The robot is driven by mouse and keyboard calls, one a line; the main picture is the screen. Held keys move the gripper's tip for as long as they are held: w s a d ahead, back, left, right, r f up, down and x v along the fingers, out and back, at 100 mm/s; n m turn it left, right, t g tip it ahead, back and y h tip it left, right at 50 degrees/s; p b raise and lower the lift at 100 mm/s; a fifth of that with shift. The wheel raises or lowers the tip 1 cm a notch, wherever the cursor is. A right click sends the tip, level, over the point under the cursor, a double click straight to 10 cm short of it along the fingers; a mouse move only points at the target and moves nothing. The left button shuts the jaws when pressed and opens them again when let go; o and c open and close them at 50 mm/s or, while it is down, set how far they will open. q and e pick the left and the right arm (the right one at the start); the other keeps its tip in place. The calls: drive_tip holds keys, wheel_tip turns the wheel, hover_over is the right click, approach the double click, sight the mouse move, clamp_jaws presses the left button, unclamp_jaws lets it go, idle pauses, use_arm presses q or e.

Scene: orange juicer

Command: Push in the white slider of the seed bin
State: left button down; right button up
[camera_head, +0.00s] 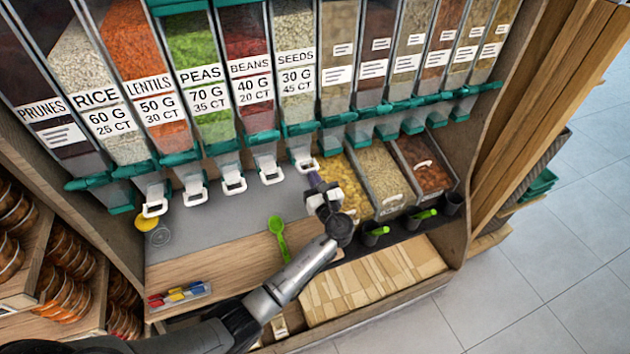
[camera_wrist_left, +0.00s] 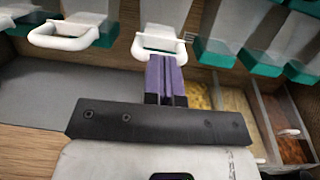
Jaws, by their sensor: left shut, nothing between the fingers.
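The seed bin (camera_head: 294,35) is a clear dispenser labelled SEEDS, 30 G, 45 CT, with a teal base. Its white slider (camera_head: 307,166) is a loop handle sticking out below the base; it also shows in the left wrist view (camera_wrist_left: 159,46). My left gripper (camera_head: 317,180) is shut and empty, its purple fingers pointing at the slider. In the left wrist view the fingertips (camera_wrist_left: 165,60) meet the front bar of the loop in the picture. I cannot tell whether they touch it. My right gripper is in neither view.
The beans slider (camera_head: 270,176) sticks out just left of the seed slider; more white sliders lie further left. Open bins of dry goods (camera_head: 378,170) stand to the right. A green scoop (camera_head: 278,235) lies on the wooden counter below. The grey shelf is mostly clear.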

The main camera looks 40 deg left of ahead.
use_arm(q)
drive_tip(key=a, duration=0.1)
drive_tip(key=w+a, duration=0.1)
drive_tip(key=a, duration=0.1)
drive_tip(key=shift+w+a+f+b, duration=0.35)
drive_tip(key=shift+w+a, duration=0.05)
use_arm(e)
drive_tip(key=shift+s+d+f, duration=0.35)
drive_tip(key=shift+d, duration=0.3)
use_arm(q)
drive_tip(key=shift+d, duration=0.1)
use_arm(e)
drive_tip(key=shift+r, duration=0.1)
use_arm(q)
drive_tip(key=p+v, duration=0.2)
drive_tip(key=v, duration=1.2)
drive_tip(key=shift+d+r, duration=0.2)
drive_tip(key=shift+d, duration=0.25)
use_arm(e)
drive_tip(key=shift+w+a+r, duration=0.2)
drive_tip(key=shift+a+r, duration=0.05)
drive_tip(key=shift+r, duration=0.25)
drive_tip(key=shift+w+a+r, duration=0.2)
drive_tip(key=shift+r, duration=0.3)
use_arm(q)
drive_tip(key=shift+w, duration=0.15)
